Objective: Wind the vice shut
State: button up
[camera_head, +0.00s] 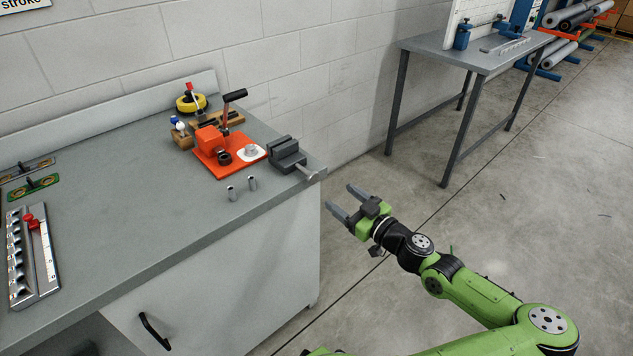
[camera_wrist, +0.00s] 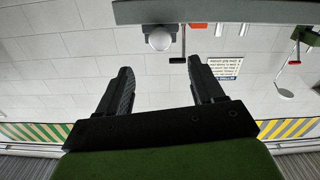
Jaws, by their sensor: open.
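The dark grey vice (camera_head: 286,157) sits at the right front corner of the bench. Its pale handle (camera_head: 307,173) sticks out past the bench edge. The gap between its jaws is too small to judge from here. My gripper (camera_head: 339,197) is open and empty, in the air to the right of the bench corner and apart from the handle. In the wrist view my two fingers (camera_wrist: 160,72) stand wide apart with nothing between them. A pale round part (camera_wrist: 160,40) shows beyond them, below a grey slab; I cannot tell if it belongs to the vice.
The grey bench (camera_head: 130,210) carries an orange lever press (camera_head: 211,142) left of the vice, two small metal cylinders (camera_head: 242,189) in front, and a yellow tape roll (camera_head: 191,103). A second table (camera_head: 480,52) stands at the back right. The floor between is clear.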

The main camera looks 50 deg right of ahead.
aim_at(315, 179)
jog(key=x, duration=1)
jog(key=shift+b, duration=0.35)
jog(key=c, duration=1.1)
jog(key=shift+o, duration=0.2)
